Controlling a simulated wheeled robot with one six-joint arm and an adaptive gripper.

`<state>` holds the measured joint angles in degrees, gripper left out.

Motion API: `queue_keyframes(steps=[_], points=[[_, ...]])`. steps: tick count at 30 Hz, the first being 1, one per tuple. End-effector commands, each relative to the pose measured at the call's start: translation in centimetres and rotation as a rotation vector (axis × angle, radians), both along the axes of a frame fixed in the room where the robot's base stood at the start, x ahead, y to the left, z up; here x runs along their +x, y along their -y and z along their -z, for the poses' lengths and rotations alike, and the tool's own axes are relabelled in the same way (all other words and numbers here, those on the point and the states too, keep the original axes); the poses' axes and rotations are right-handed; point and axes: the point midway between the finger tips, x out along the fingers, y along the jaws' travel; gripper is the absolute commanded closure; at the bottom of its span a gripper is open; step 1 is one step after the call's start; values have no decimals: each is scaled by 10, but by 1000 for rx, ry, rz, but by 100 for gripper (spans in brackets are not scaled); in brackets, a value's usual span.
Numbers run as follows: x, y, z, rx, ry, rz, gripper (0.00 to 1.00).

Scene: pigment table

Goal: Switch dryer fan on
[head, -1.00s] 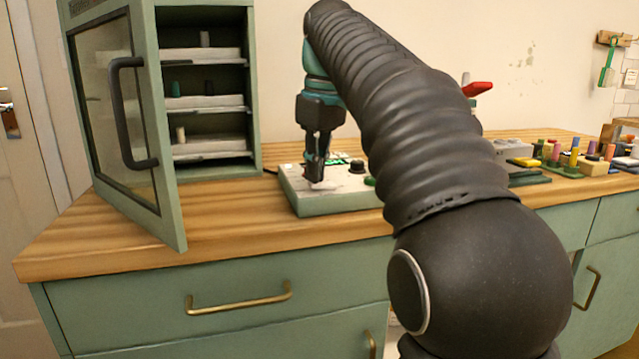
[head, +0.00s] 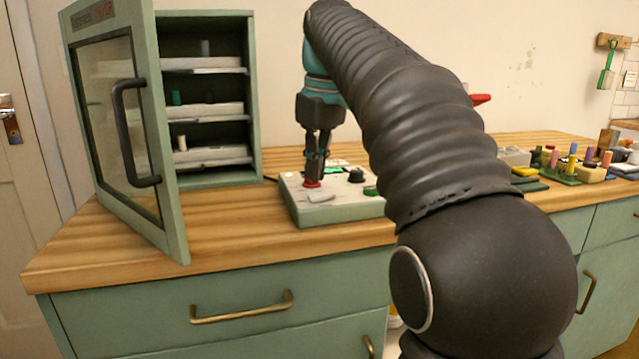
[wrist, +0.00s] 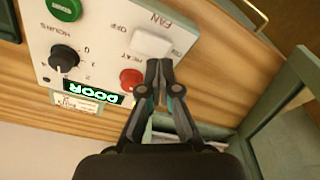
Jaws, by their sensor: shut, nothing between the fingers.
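The dryer's control box (head: 335,212) sits on the counter beside the green cabinet. Its white fan rocker (wrist: 152,43) lies between the printed OFF and ON in the wrist view; it shows in the head view as a pale tab (head: 320,197). I cannot tell which side is pressed. My gripper (wrist: 160,64) is shut and empty, pointing down, its tips at the rocker's edge in the wrist view; contact is unclear. The red button (wrist: 131,78) is close beside the tips. The lit green display (wrist: 98,97) reads DOOR.
The dryer cabinet's glass door (head: 120,130) stands open left of the box, over the counter. Trays (head: 205,110) with small pieces fill its shelves. A black knob (wrist: 64,60) and green button (wrist: 63,8) share the panel. Coloured sticks (head: 573,160) stand at right.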

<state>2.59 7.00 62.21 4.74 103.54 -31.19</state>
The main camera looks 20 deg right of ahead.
Motion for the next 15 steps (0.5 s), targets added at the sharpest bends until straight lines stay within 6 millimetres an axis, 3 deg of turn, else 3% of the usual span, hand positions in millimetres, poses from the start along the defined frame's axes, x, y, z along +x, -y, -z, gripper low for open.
queue_keyframes(steps=[15], points=[[1, 0, -35, 0, 1, 0, 100]])
